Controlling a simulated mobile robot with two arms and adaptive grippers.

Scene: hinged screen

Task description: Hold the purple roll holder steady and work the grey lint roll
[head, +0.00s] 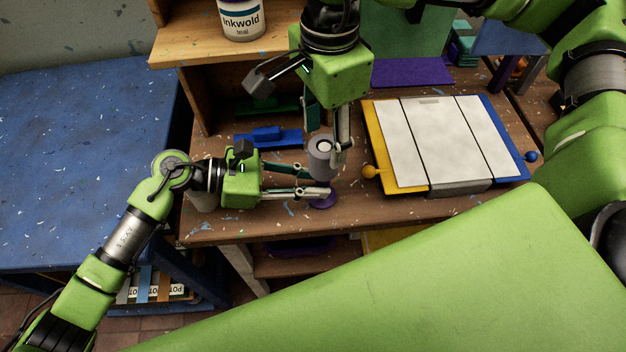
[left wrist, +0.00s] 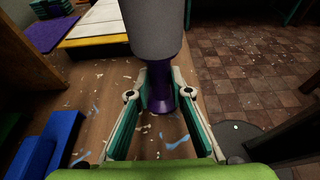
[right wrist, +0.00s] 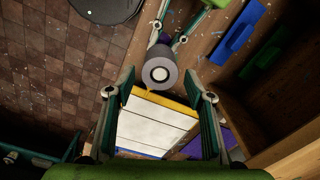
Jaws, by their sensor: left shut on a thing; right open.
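The grey lint roll (head: 320,158) sits upright on the purple roll holder (head: 324,200) near the front of the brown table. In the left wrist view the holder (left wrist: 160,97) is a purple stem below the grey roll (left wrist: 152,28). My left gripper (head: 322,182) is shut on the holder below the roll. My right gripper (head: 324,142) is open above and around the roll, pointing down. In the right wrist view the grey roll (right wrist: 160,70) shows end-on, with a white core, just beyond and between the open fingertips. Contact with the right fingers cannot be seen.
A hinged screen with white panels (head: 430,140) and yellow and blue edges lies to the right. A blue block (head: 268,136) lies behind the left gripper. A wooden shelf (head: 185,45) with a labelled tub (head: 241,20) stands at the back left.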

